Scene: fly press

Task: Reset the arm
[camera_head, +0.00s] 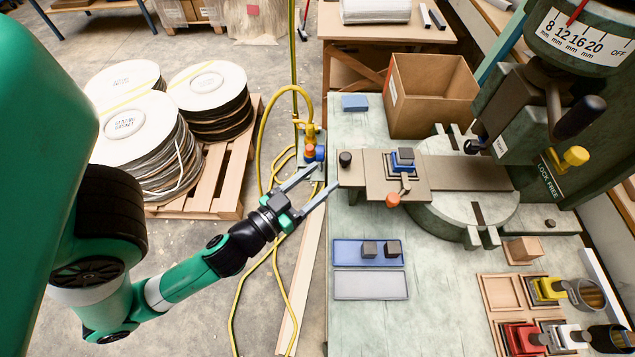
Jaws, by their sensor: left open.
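My left gripper (328,178) is open and empty. Its two grey fingers point up and right, above the floor beside the left edge of the workbench. The fly press (565,110) stands at the right with a dial and a lock lever. On its round base lies a flat plate (451,173) with a black knob (345,158) at its left end, an orange knob (392,200) and a small blue and dark block (403,157). The black knob is just right of the gripper's fingertips. My right gripper is not in view.
A blue tray (345,252) with two dark blocks and an empty grey tray (370,286) lie on the bench. A cardboard box (429,94) stands behind. Coloured stamps (547,289) stand front right. Yellow hose and reels on a pallet (215,178) occupy the floor left.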

